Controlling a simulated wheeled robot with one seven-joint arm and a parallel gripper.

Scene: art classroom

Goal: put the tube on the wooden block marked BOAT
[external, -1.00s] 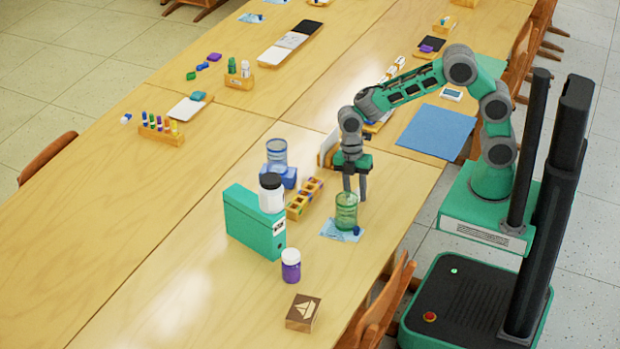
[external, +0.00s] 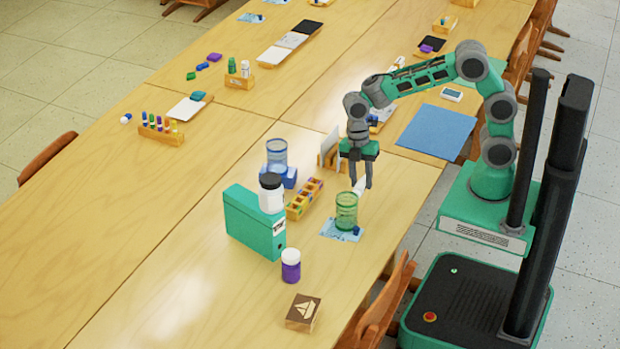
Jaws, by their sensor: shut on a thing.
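My gripper (external: 361,186) points down above the table, just behind and above the green glass. It is shut on a small white tube (external: 359,189), which hangs between the fingertips and is partly hidden by them. The wooden block with a pale sailboat picture (external: 303,312), the BOAT block, lies near the front edge of the table, well below and left of my gripper in the view. Its dark top is bare.
A green glass (external: 346,211) stands on a blue patterned cloth (external: 335,233) between gripper and block. The table right of the block is clear.

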